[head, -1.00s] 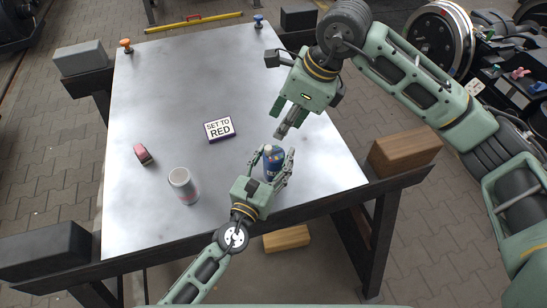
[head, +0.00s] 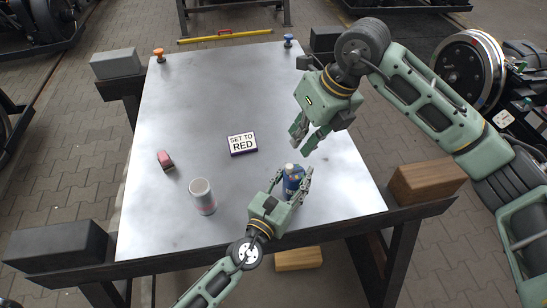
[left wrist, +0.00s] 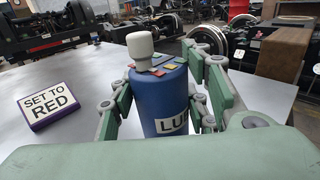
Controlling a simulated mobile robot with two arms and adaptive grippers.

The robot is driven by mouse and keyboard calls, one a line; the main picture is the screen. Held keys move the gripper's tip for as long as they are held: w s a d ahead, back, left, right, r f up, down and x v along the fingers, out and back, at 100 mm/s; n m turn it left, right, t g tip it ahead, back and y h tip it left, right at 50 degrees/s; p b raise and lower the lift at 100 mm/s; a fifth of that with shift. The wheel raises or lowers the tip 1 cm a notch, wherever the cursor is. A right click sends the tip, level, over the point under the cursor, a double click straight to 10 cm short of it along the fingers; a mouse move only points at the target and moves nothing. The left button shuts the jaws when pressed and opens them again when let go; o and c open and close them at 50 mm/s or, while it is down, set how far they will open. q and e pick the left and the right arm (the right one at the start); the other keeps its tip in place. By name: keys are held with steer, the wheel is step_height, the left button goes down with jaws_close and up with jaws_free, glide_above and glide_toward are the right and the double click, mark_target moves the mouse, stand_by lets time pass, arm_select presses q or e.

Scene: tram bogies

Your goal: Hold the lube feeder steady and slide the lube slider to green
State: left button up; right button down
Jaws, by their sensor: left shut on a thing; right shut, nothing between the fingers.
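The lube feeder is a blue can with a white label, partly reading "LU", in the left wrist view (left wrist: 160,98). In the head view the feeder (head: 293,186) stands upright near the table's front edge. My left gripper (head: 291,180) is shut around its sides. The pale slider knob (left wrist: 141,46) stands on its top among small green, yellow and red patches. I cannot tell which colour the knob is at. My right gripper (head: 304,144) is shut and empty, beyond and above the feeder, apart from it. A sign (head: 242,144) reads "SET TO RED".
A small pink-red object (head: 165,160) lies farther left. Orange (head: 158,54) and blue (head: 288,40) knobs sit at the far corners. A wooden block (head: 425,182) is at the right edge.

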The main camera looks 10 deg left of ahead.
mark_target(289, 168)
steer(key=a+m, duration=0.3)
steer(key=m, duration=0.8)
steer(key=a+r+m+g, duration=0.1)
steer(key=a+m, duration=0.2)
steer(key=m, duration=0.9)
steer(key=shift+w+a+m, duration=0.2)
steer(key=shift+a+m, duration=0.1)
steer(key=shift+a, duration=0.1)
steer(key=x, duration=1)
steer(key=d, duration=0.4)
steer(key=shift+w, duration=0.15)
